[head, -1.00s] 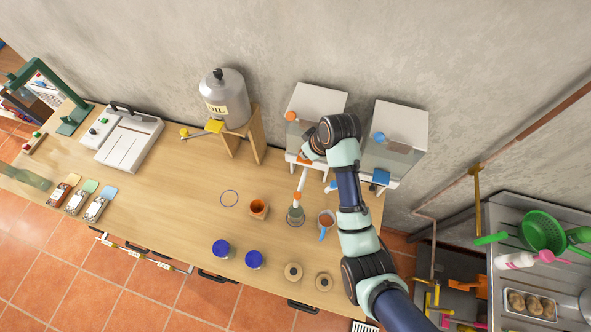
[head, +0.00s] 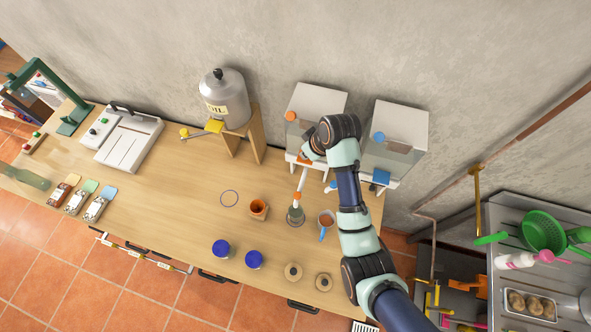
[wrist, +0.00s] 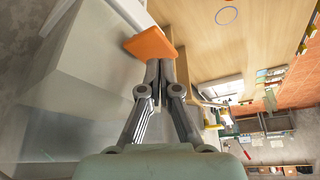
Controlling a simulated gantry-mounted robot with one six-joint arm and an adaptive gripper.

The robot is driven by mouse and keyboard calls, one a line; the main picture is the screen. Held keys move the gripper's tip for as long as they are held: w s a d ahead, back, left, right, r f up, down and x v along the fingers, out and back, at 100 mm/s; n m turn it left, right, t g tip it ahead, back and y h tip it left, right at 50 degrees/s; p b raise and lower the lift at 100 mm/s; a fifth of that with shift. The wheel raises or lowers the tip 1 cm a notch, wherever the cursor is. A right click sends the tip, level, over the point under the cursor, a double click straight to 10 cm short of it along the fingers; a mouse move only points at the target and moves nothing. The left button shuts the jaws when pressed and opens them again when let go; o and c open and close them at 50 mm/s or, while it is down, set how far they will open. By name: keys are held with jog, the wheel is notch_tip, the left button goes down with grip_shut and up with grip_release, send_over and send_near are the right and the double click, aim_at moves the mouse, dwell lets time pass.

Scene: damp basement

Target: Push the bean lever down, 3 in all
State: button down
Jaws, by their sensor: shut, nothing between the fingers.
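Two white dispensers stand against the wall, the left one (head: 322,100) with an orange knob and the right one (head: 407,118) with a blue knob. The left one's orange lever (wrist: 150,44) lies right at my fingertips in the wrist view; whether they touch it I cannot tell. My gripper (wrist: 160,64) is shut and empty; in the head view my arm largely hides it in front of the left dispenser. The right one has a blue lever (head: 380,177). A pale chute with an orange end (head: 298,195) slopes down to a jar (head: 295,216). No label marks the beans.
An oil tank (head: 224,98) stands left. The table's middle-left is clear.

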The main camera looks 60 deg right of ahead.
aim_at(306, 161)
jog(key=shift+f+b, duration=0.9)
jog(key=shift+f, duration=1.2)
jog(key=shift+r, duration=0.1)
notch_tip(306, 161, up, 2)
jog(key=p, duration=0.2)
jog(key=shift+r+p, duration=0.2)
jog(key=shift+p, duration=0.2)
jog(key=shift+r, duration=0.8)
